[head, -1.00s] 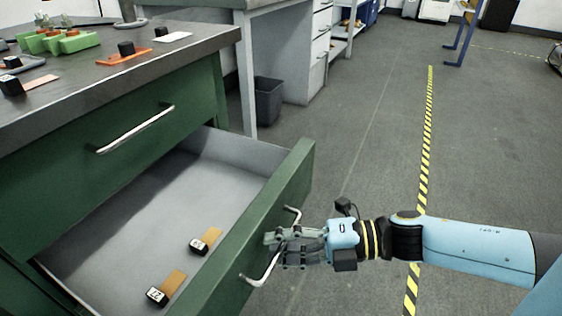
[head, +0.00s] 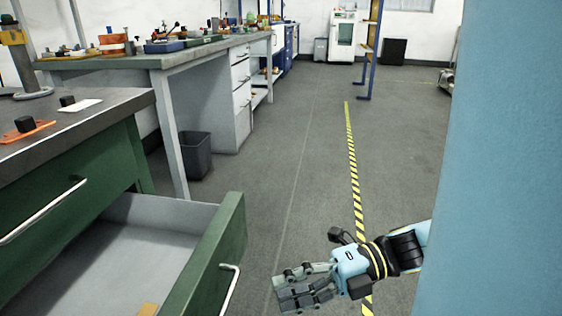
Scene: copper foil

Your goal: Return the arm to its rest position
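My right gripper (head: 290,285) is at the lower middle of the head view, over the floor and to the right of the open drawer (head: 212,262). It is apart from the drawer's silver handle (head: 231,290) and holds nothing that I can see. Its fingers lie close together at an angle, so how far they are spread is unclear. A blue link of my own arm fills the right side of the view. My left gripper is not in view.
The drawer stands pulled out of the green cabinet (head: 60,215), with an orange-brown piece (head: 148,309) at the lower edge. A dark bin (head: 193,155) stands under the far workbench (head: 150,60). A yellow-black floor stripe (head: 352,165) runs past my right gripper; the floor around is clear.

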